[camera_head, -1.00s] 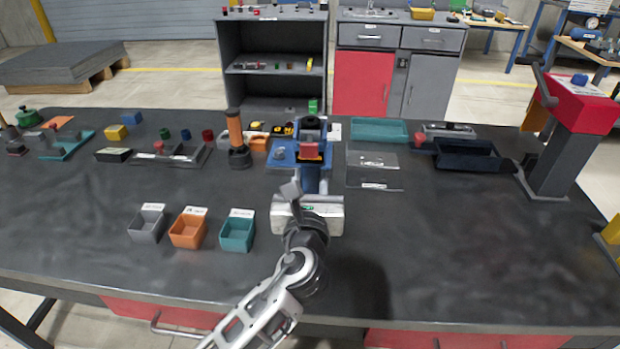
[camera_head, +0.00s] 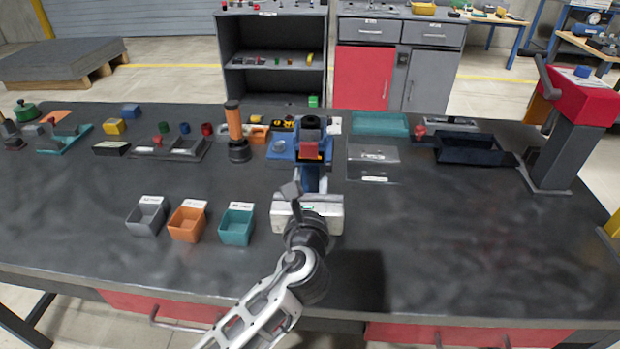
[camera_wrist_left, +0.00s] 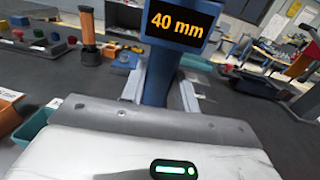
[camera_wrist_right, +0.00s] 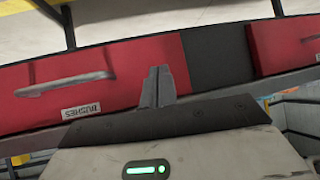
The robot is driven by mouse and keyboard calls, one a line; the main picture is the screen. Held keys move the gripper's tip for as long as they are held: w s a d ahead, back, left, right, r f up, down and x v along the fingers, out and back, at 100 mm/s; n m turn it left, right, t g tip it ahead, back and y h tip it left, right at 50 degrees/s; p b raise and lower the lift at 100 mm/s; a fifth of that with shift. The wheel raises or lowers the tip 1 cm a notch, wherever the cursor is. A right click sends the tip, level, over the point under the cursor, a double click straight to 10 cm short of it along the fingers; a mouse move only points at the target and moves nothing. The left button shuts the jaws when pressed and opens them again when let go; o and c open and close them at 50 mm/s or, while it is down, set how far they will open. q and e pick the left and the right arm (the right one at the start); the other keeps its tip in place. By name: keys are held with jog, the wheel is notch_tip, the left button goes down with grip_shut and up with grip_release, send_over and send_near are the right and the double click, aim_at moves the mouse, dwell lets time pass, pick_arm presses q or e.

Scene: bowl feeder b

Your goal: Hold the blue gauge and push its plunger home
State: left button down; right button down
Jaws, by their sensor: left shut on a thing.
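The blue gauge (camera_head: 312,174) stands upright near the middle of the table in the head view, with a dark round top and a reddish block on its upper part. In the left wrist view its blue body (camera_wrist_left: 160,75) carries a display reading 40 mm. My left gripper (camera_head: 309,190) is shut on the gauge's lower body; its fingertips are largely hidden. I cannot tell how far the plunger is in. My right gripper (camera_wrist_right: 157,88) shows only in the right wrist view, fingers together and empty, in front of the red drawer fronts.
Grey (camera_head: 148,216), orange (camera_head: 187,222) and teal (camera_head: 237,225) bins stand left of my left arm. An orange-handled post (camera_head: 235,125) stands behind them. A navy tray (camera_head: 468,150) and a red-topped press (camera_head: 580,95) are at right. The front right table is clear.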

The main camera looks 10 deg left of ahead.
pick_arm(q)
jog(key=shift+f+b, duration=0.4)
jog(key=shift+f, duration=0.25)
pick_arm(e)
jog(key=shift+w+a, duration=0.15)
pick_arm(q)
jog(key=shift+f+b, duration=0.6)
jog(key=shift+f, duration=0.25)
jog(key=shift+f+b, duration=0.8)
jog(key=shift+f, duration=0.3)
jog(key=shift+f+b, duration=0.35)
jog(key=shift+f, duration=0.15)
jog(key=shift+f+b, duration=0.5)
jog(key=shift+f, duration=0.35)
pick_arm(e)
jog(key=shift+w+a+f+t, duration=0.1)
jog(key=shift+a+f+t, duration=0.1)
jog(key=shift+f, duration=0.35)
jog(key=shift+a+f+t, duration=0.1)
jog(key=shift+a+f, duration=0.1)
jog(key=shift+f, duration=0.35)
pick_arm(q)
jog(key=shift+f, duration=0.1)
pick_arm(e)
jog(key=shift+r, duration=0.2)
